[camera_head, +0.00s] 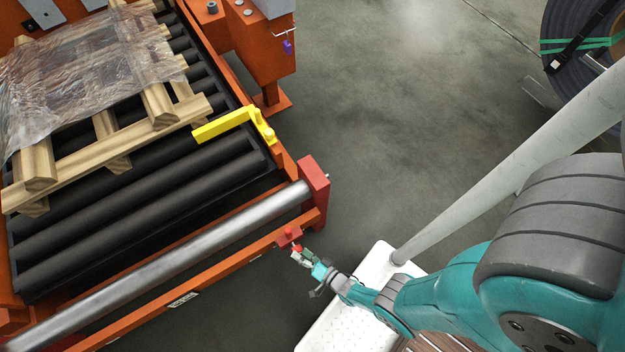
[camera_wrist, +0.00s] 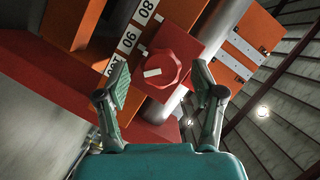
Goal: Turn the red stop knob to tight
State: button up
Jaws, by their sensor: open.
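The red stop knob (camera_wrist: 172,66) is a faceted red knob with a white mark on its face. In the wrist view it sits between and beyond my fingers, on a red block (camera_wrist: 188,45) at the end of the orange frame. In the head view the knob (camera_head: 297,248) shows small, at the front of a small red block (camera_head: 289,236). My gripper (camera_wrist: 160,82) is open, with one finger on each side of the knob and nothing held. In the head view my gripper (camera_head: 303,257) is right at the knob. I cannot tell whether the fingers touch it.
A white label with black numbers (camera_wrist: 128,40) runs beside the knob. The roller conveyor's orange frame (camera_head: 215,275) and steel roller (camera_head: 180,255) lie close to the left. A yellow stop arm (camera_head: 222,125) and a wrapped pallet (camera_head: 90,150) are farther back. Grey floor (camera_head: 390,130) is clear.

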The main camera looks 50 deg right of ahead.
jog(key=shift+v, duration=2.95)
jog(key=shift+r, duration=0.1)
